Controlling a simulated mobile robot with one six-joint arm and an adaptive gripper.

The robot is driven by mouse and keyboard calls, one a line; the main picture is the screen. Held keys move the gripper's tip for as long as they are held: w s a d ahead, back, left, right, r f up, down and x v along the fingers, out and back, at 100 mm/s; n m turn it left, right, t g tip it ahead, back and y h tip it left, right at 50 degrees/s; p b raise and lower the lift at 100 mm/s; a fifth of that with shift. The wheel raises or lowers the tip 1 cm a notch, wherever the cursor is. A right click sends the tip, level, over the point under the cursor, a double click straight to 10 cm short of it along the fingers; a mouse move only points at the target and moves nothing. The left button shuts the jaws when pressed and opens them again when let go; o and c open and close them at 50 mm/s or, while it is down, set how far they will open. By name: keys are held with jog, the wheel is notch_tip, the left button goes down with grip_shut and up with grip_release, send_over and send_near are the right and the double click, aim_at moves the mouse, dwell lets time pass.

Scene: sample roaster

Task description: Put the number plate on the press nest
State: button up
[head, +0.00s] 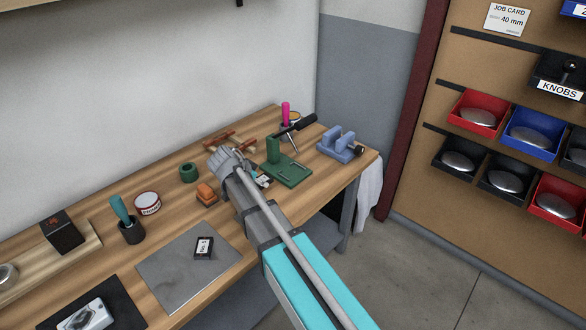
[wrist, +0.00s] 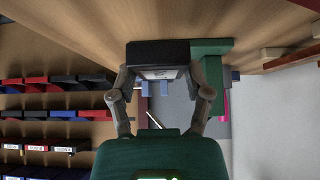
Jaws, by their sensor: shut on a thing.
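My gripper (wrist: 160,82) is shut on a dark block with a pale marked face, which looks like the number plate (wrist: 157,52). In the head view my arm mostly hides the gripper; a small dark and white piece (head: 264,181) shows beside my wrist, close to the press. The green press (head: 273,151) stands at the far right of the bench, with a flat green base (head: 290,173), a black lever and a magenta knob. In the wrist view the green press (wrist: 210,47) is right beside the held plate. I cannot tell whether they touch, and the nest is not clear.
A blue vise (head: 338,145) stands right of the press. A black piece with a white label (head: 204,246) lies on a grey mat (head: 168,272). An orange block (head: 206,195), a green ring (head: 188,172) and a round tin (head: 148,203) are left of my arm.

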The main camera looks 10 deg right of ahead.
send_over(294, 170)
jog(key=s+a, duration=0.1)
jog(key=a, duration=0.1)
jog(key=shift+s+d, duration=0.15)
jog(key=shift+f, duration=0.15)
jog(key=shift+f+b, duration=1.65)
jog(key=shift+b, duration=0.15)
jog(key=shift+f, duration=0.1)
jog(key=o, duration=1.3)
jog(key=shift+p+v, duration=0.75)
jog(key=shift+v, duration=0.25)
jog(key=p+v, duration=0.8)
jog(key=v, duration=0.2)
